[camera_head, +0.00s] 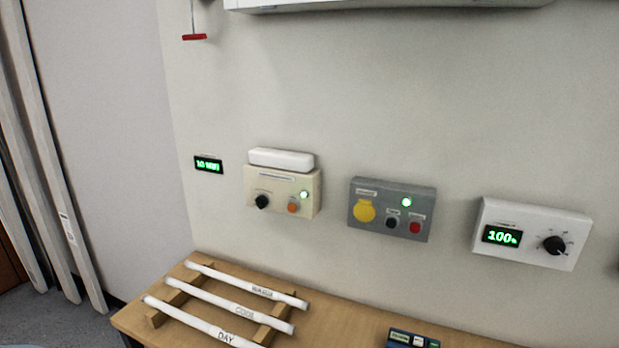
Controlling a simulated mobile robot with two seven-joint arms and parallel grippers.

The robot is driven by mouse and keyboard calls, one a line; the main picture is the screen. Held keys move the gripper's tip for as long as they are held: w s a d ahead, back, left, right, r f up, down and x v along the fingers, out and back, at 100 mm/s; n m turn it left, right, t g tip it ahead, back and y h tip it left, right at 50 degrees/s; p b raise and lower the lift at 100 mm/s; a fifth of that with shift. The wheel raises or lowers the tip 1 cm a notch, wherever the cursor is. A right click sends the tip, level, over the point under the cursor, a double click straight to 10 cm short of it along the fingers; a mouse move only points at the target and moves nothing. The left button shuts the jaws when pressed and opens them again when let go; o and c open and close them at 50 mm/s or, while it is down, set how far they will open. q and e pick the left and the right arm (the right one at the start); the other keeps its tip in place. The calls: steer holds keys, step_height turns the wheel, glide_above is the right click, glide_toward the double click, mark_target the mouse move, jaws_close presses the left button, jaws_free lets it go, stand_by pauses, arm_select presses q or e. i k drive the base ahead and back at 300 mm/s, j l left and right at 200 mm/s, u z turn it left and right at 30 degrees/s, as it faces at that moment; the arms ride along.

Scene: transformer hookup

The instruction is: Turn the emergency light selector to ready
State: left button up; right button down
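A cream control box (282,191) with a white bar-shaped lamp (281,159) on top is fixed to the wall, left of centre; it looks like the emergency light unit. It carries a black selector knob (262,202) at its lower left, an orange button (293,208) and a lit green indicator (304,195). The label and knob markings are too small to read, so I cannot tell the knob's setting. Neither of my grippers is in view.
A grey box (391,209) with a yellow round part and a white dimmer box (531,234) reading 100% hang to the right. A small green display (208,165) is at the left. Below, a wooden bench (340,322) holds white tubes on a rack (186,268).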

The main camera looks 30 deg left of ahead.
mark_target(261, 202)
steer(key=k+j+u, duration=0.1)
steer(key=u, duration=1.05)
steer(key=l+z, duration=0.15)
steer(key=l, duration=0.65)
steer(key=k, duration=0.05)
